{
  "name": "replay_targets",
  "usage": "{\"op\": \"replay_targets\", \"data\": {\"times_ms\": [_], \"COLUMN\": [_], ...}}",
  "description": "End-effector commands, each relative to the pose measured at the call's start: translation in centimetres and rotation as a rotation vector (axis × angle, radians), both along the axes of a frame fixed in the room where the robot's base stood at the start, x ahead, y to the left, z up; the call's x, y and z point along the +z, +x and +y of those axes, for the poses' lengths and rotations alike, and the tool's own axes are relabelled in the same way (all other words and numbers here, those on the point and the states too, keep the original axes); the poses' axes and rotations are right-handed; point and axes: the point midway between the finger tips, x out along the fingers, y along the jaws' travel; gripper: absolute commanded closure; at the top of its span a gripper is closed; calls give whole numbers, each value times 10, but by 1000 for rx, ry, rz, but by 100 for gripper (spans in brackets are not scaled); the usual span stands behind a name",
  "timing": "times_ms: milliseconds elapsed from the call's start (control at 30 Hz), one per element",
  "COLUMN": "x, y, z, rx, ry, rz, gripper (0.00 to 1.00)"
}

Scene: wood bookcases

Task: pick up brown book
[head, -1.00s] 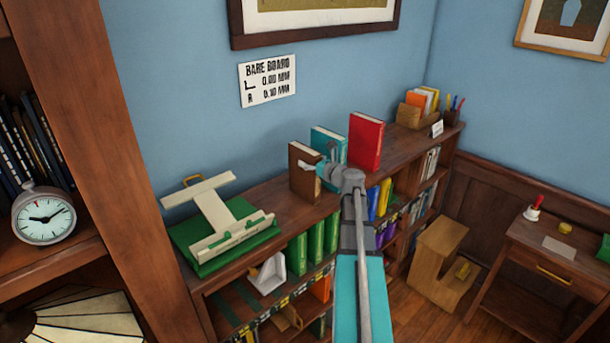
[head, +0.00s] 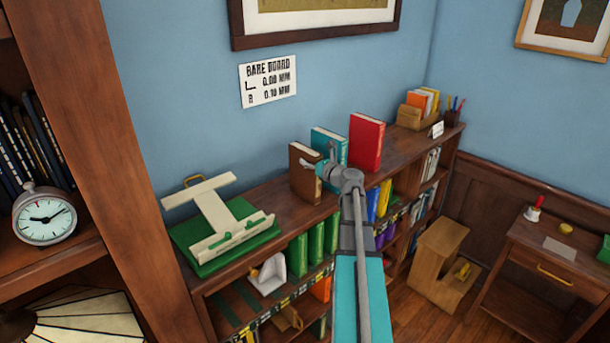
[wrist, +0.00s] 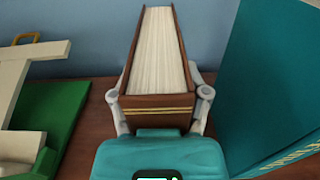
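The brown book (head: 301,176) stands upright on top of the low bookcase, left of a teal book (head: 323,142) and a red book (head: 366,143). My gripper (head: 318,166) is at the brown book. In the wrist view, the brown book (wrist: 158,105) fills the space between my fingers (wrist: 159,92), its gold-lined spine toward me and its white pages showing above. One finger lies against each cover, so my gripper looks shut on it. The fingertips are partly hidden along the covers. The teal book (wrist: 272,95) stands close on the right.
A cream stand (head: 222,212) on a green base (head: 198,265) is to the left on the bookcase top (head: 268,192). A pencil cup (head: 452,117) and a box of cards (head: 412,115) stand at the far right. The wall is close behind.

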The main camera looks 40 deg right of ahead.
Motion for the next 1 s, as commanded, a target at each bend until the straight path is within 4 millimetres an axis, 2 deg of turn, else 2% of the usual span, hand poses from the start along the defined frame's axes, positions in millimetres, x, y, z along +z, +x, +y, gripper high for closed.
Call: {"op": "replay_targets", "data": {"times_ms": [33, 100, 133, 667, 1000], "x": [0, 0, 0, 2, 17], "y": [0, 0, 0, 0, 0], "z": [0, 0, 0, 0, 0], "rx": [0, 0, 0, 0, 0], "ry": [0, 0, 0, 1, 1], "rz": [0, 0, 0, -1, -1], "gripper": [84, 97, 100, 100, 100]}}
